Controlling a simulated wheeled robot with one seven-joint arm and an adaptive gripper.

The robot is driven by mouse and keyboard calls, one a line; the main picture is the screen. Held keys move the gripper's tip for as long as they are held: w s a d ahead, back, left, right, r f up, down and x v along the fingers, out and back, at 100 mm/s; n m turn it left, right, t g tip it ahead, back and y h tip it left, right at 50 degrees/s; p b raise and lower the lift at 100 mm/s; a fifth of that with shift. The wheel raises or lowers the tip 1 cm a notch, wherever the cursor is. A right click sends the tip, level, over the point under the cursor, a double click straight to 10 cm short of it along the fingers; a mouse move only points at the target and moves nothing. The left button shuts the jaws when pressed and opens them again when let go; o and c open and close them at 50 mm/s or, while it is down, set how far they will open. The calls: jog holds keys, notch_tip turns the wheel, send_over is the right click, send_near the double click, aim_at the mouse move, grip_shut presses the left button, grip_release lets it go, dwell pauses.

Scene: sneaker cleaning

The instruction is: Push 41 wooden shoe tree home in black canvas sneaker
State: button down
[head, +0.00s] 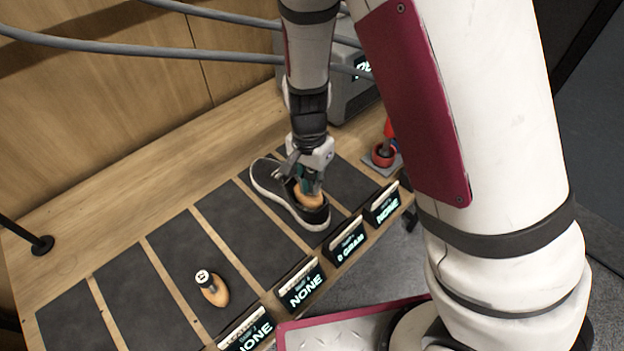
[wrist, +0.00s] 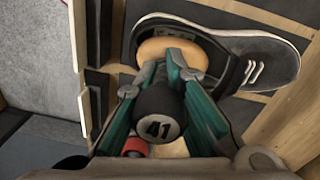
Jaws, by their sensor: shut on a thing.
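A black canvas sneaker (head: 267,181) with a white sole rim lies on a dark mat strip, its heel toward the signs at the table's front edge. It also shows in the wrist view (wrist: 276,60). The wooden shoe tree (wrist: 160,48) has a black knob marked 41 (wrist: 160,122), and its pale wood (head: 309,197) sits in the sneaker's heel opening. My gripper (head: 311,182) is above the heel, its green fingers shut on the shoe tree on both sides of the knob. How deep the tree sits inside the shoe is hidden.
A second shoe tree (head: 212,289) with a pale knob lies on a mat strip to the left. Small display signs (head: 303,287) line the table's front edge. A red item (head: 384,152) stands on a grey plate at right. A grey box (head: 352,88) is behind.

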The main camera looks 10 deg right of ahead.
aim_at(311, 172)
jog(key=shift+f+b, duration=0.85)
jog(key=shift+f, duration=1.55)
jog(key=c, duration=1.6)
grip_release()
jog(key=shift+o, duration=0.2)
jog(key=shift+w+a+r, duration=0.1)
jog(key=shift+w+r, duration=0.05)
jog(key=shift+r, duration=3.9)
jog(key=shift+w, duration=0.1)
